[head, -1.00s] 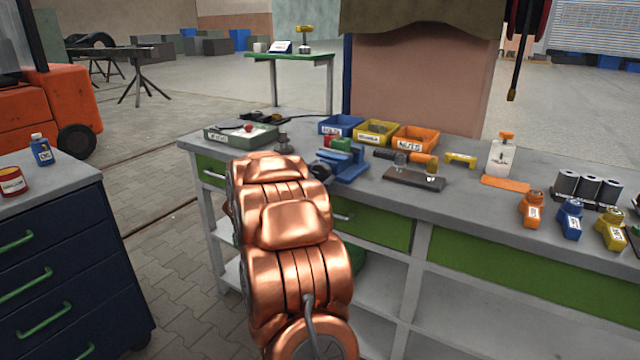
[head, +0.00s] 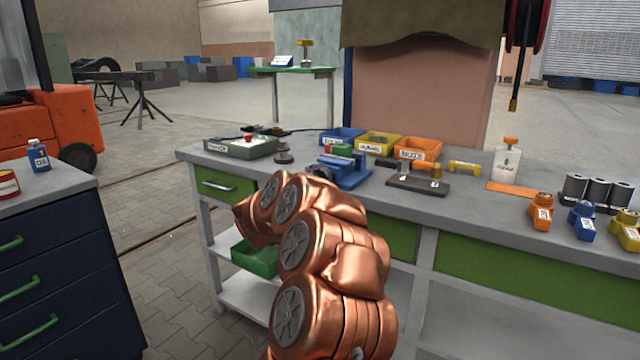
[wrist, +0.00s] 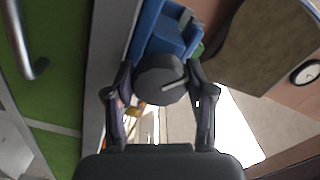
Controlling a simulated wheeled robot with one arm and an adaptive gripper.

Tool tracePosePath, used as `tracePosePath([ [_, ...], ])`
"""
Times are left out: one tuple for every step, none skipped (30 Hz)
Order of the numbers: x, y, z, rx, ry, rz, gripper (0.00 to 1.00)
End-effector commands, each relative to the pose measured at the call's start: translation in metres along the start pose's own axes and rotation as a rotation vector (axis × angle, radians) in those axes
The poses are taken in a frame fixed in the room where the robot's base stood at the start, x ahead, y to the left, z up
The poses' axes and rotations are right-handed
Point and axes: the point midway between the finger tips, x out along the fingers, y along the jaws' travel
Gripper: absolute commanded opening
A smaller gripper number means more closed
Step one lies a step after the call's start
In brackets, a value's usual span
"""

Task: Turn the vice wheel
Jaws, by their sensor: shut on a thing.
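The blue vice (head: 345,170) stands near the front edge of the grey workbench, with red and green pieces at its top. In the wrist view the vice body (wrist: 160,38) is at the top centre. Its dark round wheel (wrist: 160,80) faces the camera, with a pale line across its face. My gripper (wrist: 160,93) has one finger on each side of the wheel, shut on it. In the head view my copper arm hides most of the wheel and the gripper.
A grey tray (head: 240,150) and blue, yellow and orange (head: 418,149) bins stand around the vice. A dark plate (head: 417,185) lies to its right. Green drawers (head: 225,187) with handles are under the bench top. A dark blue cabinet (head: 70,270) stands at left.

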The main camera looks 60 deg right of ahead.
Motion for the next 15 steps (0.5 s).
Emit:
tracePosePath([
  [0.0004, 0.0013, -0.0006, 0.006, 0.002, 0.003, 0.2],
  [0.0004, 0.0011, -0.0006, 0.007, 0.002, 0.003, 0.2],
  [0.0004, 0.0011, -0.0007, 0.009, 0.002, 0.003, 0.2],
  [0.0004, 0.001, -0.0008, 0.01, 0.002, 0.003, 0.2],
  [0.0004, 0.0009, -0.0008, 0.01, 0.002, 0.003, 0.2],
  [0.0004, 0.0009, -0.0008, 0.01, 0.002, 0.003, 0.2],
  [0.0004, 0.0008, -0.0009, 0.01, 0.002, 0.003, 0.2],
  [0.0004, 0.0009, -0.0009, 0.009, 0.002, 0.003, 0.2],
  [0.0004, 0.0008, -0.0009, 0.009, 0.002, 0.003, 0.2],
  [0.0004, 0.0008, -0.001, 0.009, 0.002, 0.003, 0.2],
  [0.0004, 0.0008, -0.001, 0.009, 0.002, 0.003, 0.2],
  [0.0004, 0.0008, -0.0009, 0.009, 0.002, 0.003, 0.2],
  [0.0004, 0.0009, -0.001, 0.009, 0.002, 0.003, 0.2],
  [0.0004, 0.0008, -0.0009, 0.009, 0.001, 0.003, 0.58],
  [0.0004, 0.0008, -0.0009, 0.009, 0.001, 0.003, 0.62],
])
